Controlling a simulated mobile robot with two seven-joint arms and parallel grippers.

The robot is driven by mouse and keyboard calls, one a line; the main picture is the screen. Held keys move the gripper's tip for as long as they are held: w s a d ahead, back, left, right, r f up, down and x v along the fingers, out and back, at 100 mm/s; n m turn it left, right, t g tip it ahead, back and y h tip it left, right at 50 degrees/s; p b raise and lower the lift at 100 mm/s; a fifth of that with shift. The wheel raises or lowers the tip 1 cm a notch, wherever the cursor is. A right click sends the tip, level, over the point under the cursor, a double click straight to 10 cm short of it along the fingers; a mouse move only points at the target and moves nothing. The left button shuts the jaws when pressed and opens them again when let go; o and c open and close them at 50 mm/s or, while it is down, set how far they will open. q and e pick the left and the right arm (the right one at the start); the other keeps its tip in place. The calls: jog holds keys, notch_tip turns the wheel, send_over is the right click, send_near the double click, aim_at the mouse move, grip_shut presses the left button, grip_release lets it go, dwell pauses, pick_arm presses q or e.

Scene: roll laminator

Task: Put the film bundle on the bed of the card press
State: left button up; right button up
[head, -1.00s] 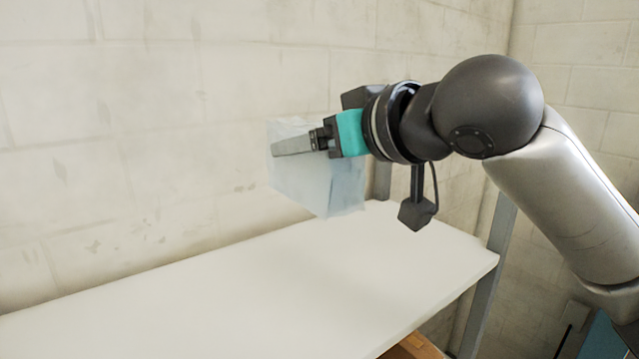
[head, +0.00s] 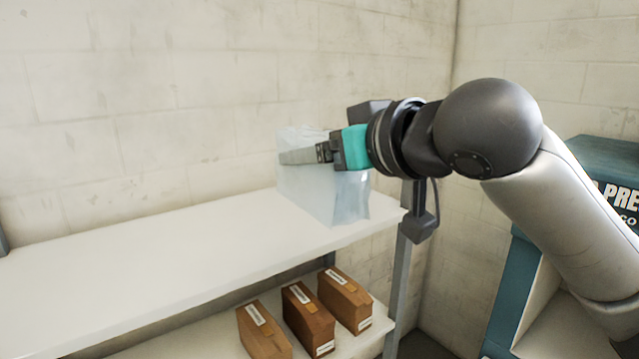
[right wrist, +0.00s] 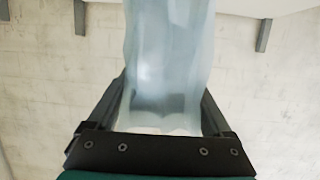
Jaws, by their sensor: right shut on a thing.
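The film bundle (head: 325,193) is a pale blue, translucent block. My right gripper (head: 300,156) is shut on it and holds it up in front of the wall, near the right end of the white shelf top. In the right wrist view the bundle (right wrist: 167,60) sits between both fingers of the gripper (right wrist: 165,95). A teal machine (head: 608,172) with white lettering ending in "PRE", cut off by my arm and the frame edge, stands at the right; it may be the card press. My left gripper is not in view.
The white shelf top (head: 130,255) is bare. Three brown boxes (head: 308,318) with white labels stand on the lower shelf. A grey shelf post (head: 398,275) stands at the right end. Block walls close off the back and right.

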pick_arm(q)
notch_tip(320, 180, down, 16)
jog(key=b, duration=1.4)
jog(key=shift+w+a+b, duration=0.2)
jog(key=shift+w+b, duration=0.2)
pick_arm(e)
jog(key=d+f+m+t+h, duration=0.1)
jog(key=d+f+m+h, duration=0.2)
jog(key=d+f, duration=0.4)
jog(key=d+f+m+t+h, duration=0.1)
jog(key=d+f+m+h, duration=0.2)
jog(key=f, duration=2)
jog(key=d+h, duration=0.2)
jog(key=d, duration=0.2)
jog(key=shift+s+d+m, duration=0.15)
jog(key=shift+s+m, duration=0.05)
jog(key=shift+m, duration=0.2)
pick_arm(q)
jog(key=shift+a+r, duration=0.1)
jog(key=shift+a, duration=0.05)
